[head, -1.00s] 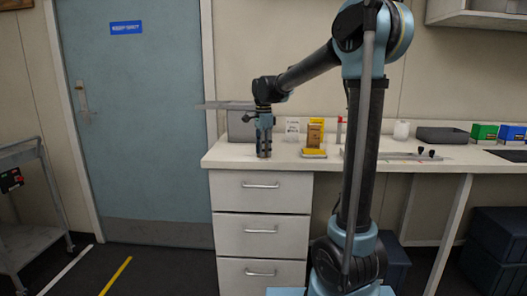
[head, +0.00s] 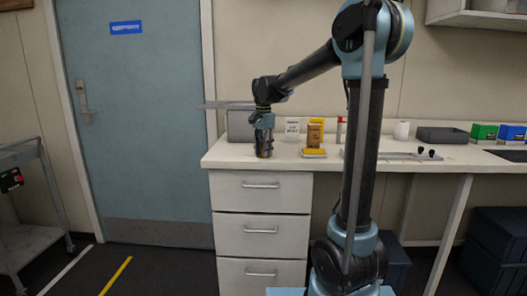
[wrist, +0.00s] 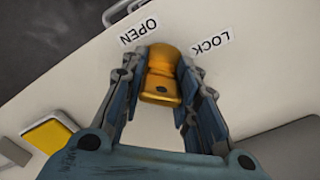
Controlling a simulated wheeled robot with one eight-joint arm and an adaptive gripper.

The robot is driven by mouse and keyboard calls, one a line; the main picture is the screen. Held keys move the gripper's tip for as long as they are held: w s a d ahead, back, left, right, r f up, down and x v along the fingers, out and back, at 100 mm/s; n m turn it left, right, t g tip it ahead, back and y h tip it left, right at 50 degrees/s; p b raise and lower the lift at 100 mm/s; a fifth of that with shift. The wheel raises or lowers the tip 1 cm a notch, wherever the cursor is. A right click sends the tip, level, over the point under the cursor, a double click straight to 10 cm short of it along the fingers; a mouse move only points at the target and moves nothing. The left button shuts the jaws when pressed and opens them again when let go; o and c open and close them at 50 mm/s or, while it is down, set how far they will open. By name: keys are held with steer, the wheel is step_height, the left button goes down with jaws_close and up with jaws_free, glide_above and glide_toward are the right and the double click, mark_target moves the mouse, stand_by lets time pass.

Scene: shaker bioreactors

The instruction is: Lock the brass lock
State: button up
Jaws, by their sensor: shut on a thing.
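The brass lock (wrist: 162,75) shows in the wrist view as a rounded golden knob on the white counter. My gripper (wrist: 165,75) has its two fingers on either side of it and is shut on it. A label reading OPEN (wrist: 139,31) is on the counter to its upper left, and a label reading LOCK (wrist: 210,40) is to its upper right. In the head view my gripper (head: 264,152) points down at the left end of the counter, and the lock is mostly hidden by the fingers.
A yellow-topped block (head: 314,153) lies on the counter right of my gripper, with a brown and yellow box (head: 315,134) behind it. A grey box (head: 240,126) stands behind my gripper. Drawers (head: 262,207) are below the counter (head: 222,155).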

steer(key=n, duration=0.4)
steer(key=shift+w+n, duration=0.1)
steer(key=shift+n, duration=0.2)
stand_by(0.3)
steer(key=n, duration=0.4)
steer(key=o, duration=1.1)
steer(key=shift+o, duration=0.2)
